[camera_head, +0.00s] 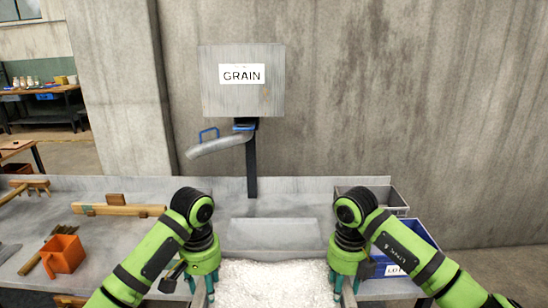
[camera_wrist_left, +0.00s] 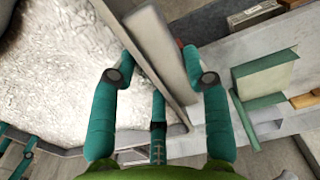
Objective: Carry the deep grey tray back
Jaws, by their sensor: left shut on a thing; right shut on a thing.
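The deep grey tray (camera_head: 270,238) is in front of me at the bottom middle of the head view, filled with pale grain (camera_head: 270,275). My left gripper (camera_head: 202,287) is shut on its left side. In the left wrist view the tray's rim (camera_wrist_left: 160,45) runs between the fingers of my left gripper (camera_wrist_left: 160,70), with the grain on the left. My right gripper (camera_head: 345,285) is shut on the tray's right side. The tray's near side is cut off by the frame, and I cannot tell whether its bottom touches anything.
A grey bench (camera_head: 330,185) runs along the wall under a chute (camera_head: 222,145) and a GRAIN box (camera_head: 243,95). An orange scoop (camera_head: 64,254) and wooden tools (camera_head: 120,210) lie left. A grey crate (camera_head: 395,196) and a blue bin (camera_head: 418,236) stand close by on the right.

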